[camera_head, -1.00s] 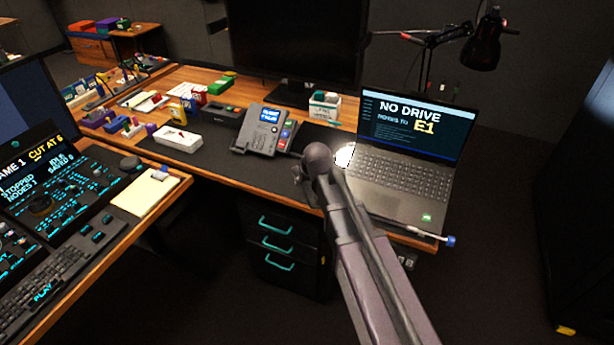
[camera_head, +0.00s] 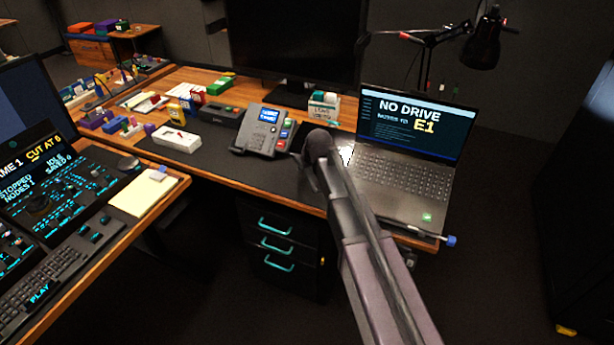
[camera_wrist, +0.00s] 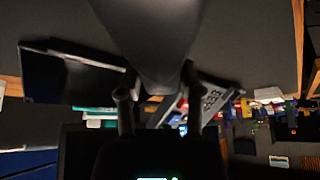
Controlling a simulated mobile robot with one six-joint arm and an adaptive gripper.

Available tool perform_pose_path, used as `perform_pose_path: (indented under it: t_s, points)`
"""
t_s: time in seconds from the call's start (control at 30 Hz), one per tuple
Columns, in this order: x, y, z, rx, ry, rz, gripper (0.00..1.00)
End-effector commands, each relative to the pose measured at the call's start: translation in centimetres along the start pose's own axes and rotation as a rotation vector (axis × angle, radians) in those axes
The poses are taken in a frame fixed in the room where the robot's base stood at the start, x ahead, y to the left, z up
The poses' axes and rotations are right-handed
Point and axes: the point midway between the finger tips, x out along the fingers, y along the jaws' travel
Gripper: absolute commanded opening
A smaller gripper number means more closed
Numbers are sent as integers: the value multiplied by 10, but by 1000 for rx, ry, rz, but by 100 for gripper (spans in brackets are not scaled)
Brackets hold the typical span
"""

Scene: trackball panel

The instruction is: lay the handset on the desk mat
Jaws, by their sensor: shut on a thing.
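My gripper (camera_wrist: 157,94) is shut on the dark handset (camera_wrist: 145,40), which fills the top middle of the wrist view between the two fingers. In the head view my own arm hides most of the gripper and handset. The dark desk mat (camera_head: 222,166) covers the front of the wooden desk. It also shows as the grey surface in the wrist view (camera_wrist: 245,40). The arm's end is over the mat's right part, between the phone and the laptop. I cannot tell the handset's height above the mat.
The grey desk phone (camera_head: 262,132) stands left of my arm. An open laptop (camera_head: 400,178) stands close on the right. A white box (camera_head: 177,139) is at the left of the mat. The mat's front middle strip looks clear. A monitor (camera_head: 297,45) stands behind.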

Motion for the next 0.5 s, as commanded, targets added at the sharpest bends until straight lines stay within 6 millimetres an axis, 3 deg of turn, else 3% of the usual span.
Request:
perform_pose_path:
  t_s: [0.3, 0.5]
  points:
    - [24, -2, 13, -1, 0, -1, 0]
    - [29, -2, 16, -1, 0, -1, 0]
